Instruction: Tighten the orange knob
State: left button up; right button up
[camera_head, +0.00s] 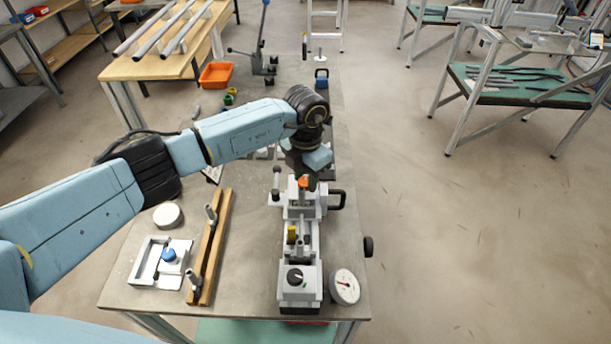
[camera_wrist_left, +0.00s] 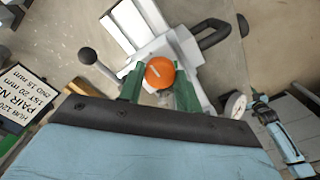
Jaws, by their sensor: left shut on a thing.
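The orange knob (camera_wrist_left: 160,72) is round with a pale line across its top. It sits on the grey and white jig (camera_head: 300,240), and it shows small at the jig's far end in the head view (camera_head: 303,182). My left gripper (camera_wrist_left: 158,80) is shut on the orange knob, with one green finger on either side of it. In the head view my left gripper (camera_head: 308,183) is partly hidden behind its own wrist. My right gripper is in neither view.
A black-handled lever (camera_head: 337,199) stands out at the jig's right. A round dial (camera_head: 344,287) lies at its near right. A wooden bar with pegs (camera_head: 209,247) and a white frame with a blue knob (camera_head: 160,262) lie to the left. An orange bin (camera_head: 216,75) stands farther back.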

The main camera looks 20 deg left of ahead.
pick_arm(q)
jog(key=m+b, duration=0.3)
jog(key=shift+f+m, duration=0.1)
jog(key=shift+m, duration=0.3)
jog(key=m+b, duration=0.8)
jog(key=m, duration=0.1)
jog(key=shift+m, duration=0.4)
jog(key=m+b, duration=0.2)
jog(key=m, duration=0.1)
jog(key=shift+m, duration=0.4)
jog(key=shift+m+b, duration=0.45)
jog(key=shift+m, duration=0.35)
jog(key=shift+m+b, duration=0.45)
jog(key=shift+m, duration=0.75)
jog(key=shift+r, duration=0.2)
jog(key=shift+m, duration=0.4)
